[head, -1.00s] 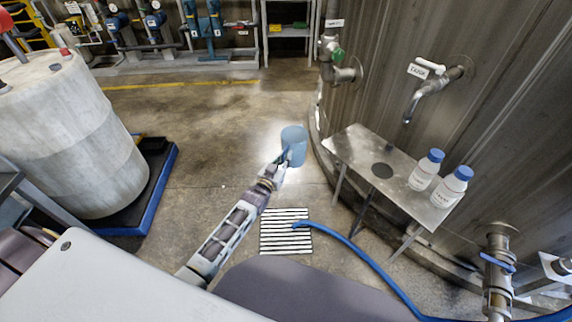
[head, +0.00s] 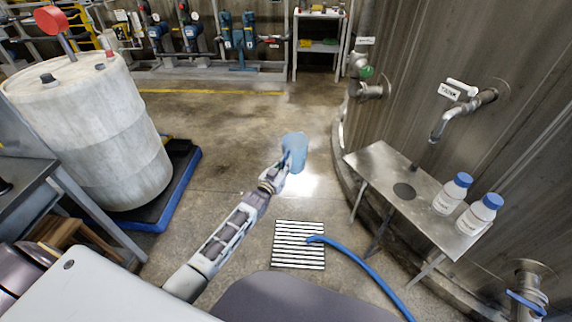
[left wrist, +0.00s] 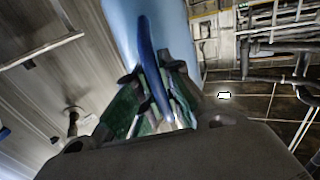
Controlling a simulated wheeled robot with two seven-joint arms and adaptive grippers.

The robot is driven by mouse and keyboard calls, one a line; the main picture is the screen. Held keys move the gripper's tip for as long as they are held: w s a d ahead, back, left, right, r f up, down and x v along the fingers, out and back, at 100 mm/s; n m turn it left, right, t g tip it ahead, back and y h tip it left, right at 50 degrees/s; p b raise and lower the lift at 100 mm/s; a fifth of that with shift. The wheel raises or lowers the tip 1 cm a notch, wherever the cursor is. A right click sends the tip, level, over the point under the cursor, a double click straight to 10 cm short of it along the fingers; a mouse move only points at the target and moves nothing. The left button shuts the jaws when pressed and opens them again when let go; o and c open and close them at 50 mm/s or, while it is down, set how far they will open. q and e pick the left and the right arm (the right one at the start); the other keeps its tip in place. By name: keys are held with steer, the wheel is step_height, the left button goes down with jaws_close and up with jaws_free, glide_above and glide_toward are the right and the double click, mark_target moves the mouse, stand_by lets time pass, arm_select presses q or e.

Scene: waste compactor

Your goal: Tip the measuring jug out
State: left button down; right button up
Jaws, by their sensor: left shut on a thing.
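The blue measuring jug (head: 294,150) is held off the floor at the end of my left arm, in the middle of the head view. It looks roughly upright with a slight tilt. My left gripper (head: 284,165) is shut on its handle. In the left wrist view the jug's blue body (left wrist: 150,35) rises above the fingers, and its dark blue handle (left wrist: 154,75) runs between the fingers of the gripper (left wrist: 155,105). The jug's inside is hidden. A striped floor drain grate (head: 299,245) lies below and nearer me. My right gripper is out of view.
A blue hose (head: 362,262) ends on the grate. A steel shelf (head: 385,172) under a tap (head: 445,120) holds two white bottles with blue caps (head: 452,194). A large drum (head: 95,130) stands on a blue-edged pallet at left. The middle floor is clear.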

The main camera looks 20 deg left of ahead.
mark_target(284, 152)
arm_select(q)
steer(key=shift+a+r, duration=0.1)
